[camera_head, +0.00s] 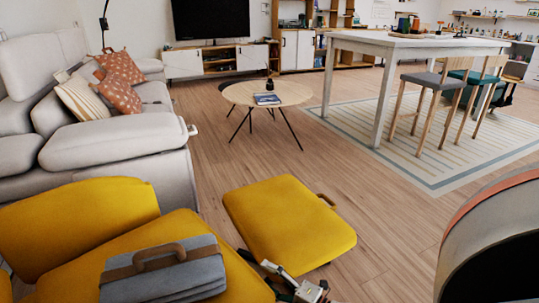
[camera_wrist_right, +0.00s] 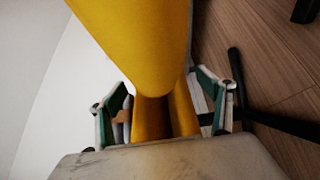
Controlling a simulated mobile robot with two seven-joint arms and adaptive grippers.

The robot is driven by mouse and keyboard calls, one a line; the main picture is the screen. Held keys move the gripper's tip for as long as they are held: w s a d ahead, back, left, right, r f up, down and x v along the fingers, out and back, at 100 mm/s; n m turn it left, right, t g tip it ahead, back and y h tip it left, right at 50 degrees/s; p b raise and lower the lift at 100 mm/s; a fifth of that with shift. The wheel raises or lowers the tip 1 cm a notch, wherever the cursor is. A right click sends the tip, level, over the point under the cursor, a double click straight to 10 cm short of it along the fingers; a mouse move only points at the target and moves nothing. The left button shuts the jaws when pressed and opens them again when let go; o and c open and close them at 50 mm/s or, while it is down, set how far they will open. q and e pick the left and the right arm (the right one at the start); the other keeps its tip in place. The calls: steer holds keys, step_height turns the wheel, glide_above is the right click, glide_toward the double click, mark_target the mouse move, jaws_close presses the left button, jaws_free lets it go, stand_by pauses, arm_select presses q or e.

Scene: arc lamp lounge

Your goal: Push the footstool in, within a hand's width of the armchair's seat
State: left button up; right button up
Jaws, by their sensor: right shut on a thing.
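The yellow footstool (camera_head: 288,222) stands on the wooden floor just right of the yellow armchair (camera_head: 75,222). A narrow strip of floor shows between it and the armchair's seat (camera_head: 188,226). The footstool has a brown handle (camera_head: 326,200) on its far right side. My right gripper (camera_head: 297,288) is low by the footstool's near edge, close to the armchair's front corner. In the right wrist view its fingers (camera_wrist_right: 166,112) are closed around a yellow part, which looks like the footstool; the exact contact is hard to make out. My left gripper is not in view.
A grey case (camera_head: 162,275) with a brown handle lies on the armchair seat. A pale sofa (camera_head: 118,140) stands behind the armchair. A round coffee table (camera_head: 290,93) is farther back. A curved grey-and-red object (camera_head: 462,225) fills the lower right. Floor beyond the footstool is clear.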

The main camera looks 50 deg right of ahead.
steer(key=shift+w+a, duration=0.3)
steer(key=shift+a, duration=0.1)
steer(key=o, duration=2.2)
steer(key=shift+d, duration=0.1)
steer(key=shift+c, duration=0.2)
steer(key=shift+s+d, duration=0.15)
steer(key=shift+s, duration=0.3)
steer(key=s, duration=1.1)
steer(key=shift+d, duration=0.25)
